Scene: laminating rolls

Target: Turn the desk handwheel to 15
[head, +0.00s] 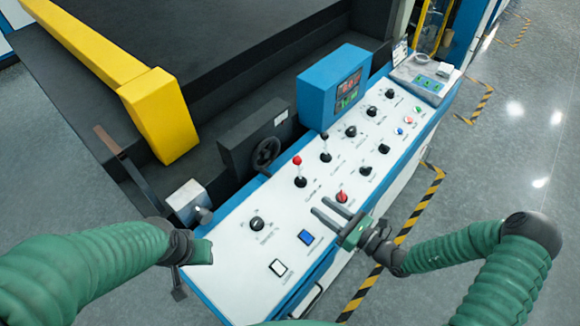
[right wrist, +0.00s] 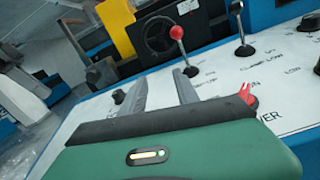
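The black desk handwheel (head: 266,152) is mounted upright on a dark box behind the control desk. It also shows in the right wrist view (right wrist: 160,33), ahead of and above my fingers. I cannot read a number or scale for it. My right gripper (head: 321,206) is open and empty, its two fingers apart above the white desk top, to the right of the handwheel and well clear of it. My left gripper (head: 201,252) is over the desk's left end, below and left of the handwheel.
The white desk (head: 240,272) carries black knobs, a red-topped lever (head: 298,171) and a black lever (head: 325,147) near the handwheel. A red knob (head: 342,197) lies close to my right fingers. A blue display box (head: 333,86) stands behind. Open floor lies right.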

